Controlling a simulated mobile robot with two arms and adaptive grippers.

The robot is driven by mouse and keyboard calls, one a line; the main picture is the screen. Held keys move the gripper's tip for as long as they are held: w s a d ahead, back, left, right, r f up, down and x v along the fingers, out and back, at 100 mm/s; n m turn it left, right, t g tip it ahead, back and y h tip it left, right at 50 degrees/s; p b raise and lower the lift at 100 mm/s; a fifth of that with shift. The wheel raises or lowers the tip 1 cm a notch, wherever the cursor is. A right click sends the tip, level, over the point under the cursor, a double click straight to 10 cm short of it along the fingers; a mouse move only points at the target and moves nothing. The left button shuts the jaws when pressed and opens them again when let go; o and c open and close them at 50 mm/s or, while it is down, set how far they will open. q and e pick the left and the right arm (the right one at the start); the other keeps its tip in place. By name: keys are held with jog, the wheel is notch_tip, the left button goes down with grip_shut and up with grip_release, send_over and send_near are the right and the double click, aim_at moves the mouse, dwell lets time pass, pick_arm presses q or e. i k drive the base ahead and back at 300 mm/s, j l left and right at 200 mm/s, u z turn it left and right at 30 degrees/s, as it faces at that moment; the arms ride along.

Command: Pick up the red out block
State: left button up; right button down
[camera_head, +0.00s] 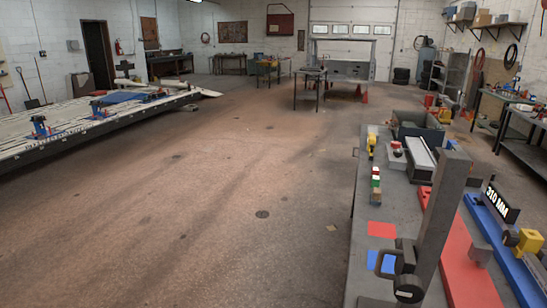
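No block here can be read as marked "out". A short row of small coloured pieces (376,184), red, white and green among them, is at the left side of the grey bench (412,192). A flat red square (381,229) lies nearer on the bench top, and a blue square (374,260) lies just in front of it. A dark upright post (440,215) with a black round-handled part (405,270) partly covers the blue square. A long red base (465,265) stands to the right of the post. Neither of my grippers can be made out.
A blue rail (490,225) with a "310 MM" sign (501,203) runs along the right. A long low platform (60,130) is at the left. The floor (220,200) between is open.

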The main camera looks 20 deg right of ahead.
aim_at(375, 170)
jog(key=i+z, duration=0.15)
jog(key=z, duration=0.3)
jog(key=i+j+z, duration=0.15)
jog(key=z, duration=0.3)
jog(key=i+j+z, duration=0.1)
jog(key=z, duration=0.35)
jog(key=j+z, duration=0.3)
jog(key=z, duration=0.15)
jog(key=i+j+z, duration=0.1)
jog(key=j+z, duration=0.15)
jog(key=z, duration=0.2)
jog(key=i+j+z, duration=0.1)
jog(key=j+z, duration=0.4)
jog(key=k+l, duration=0.15)
jog(key=l, duration=0.2)
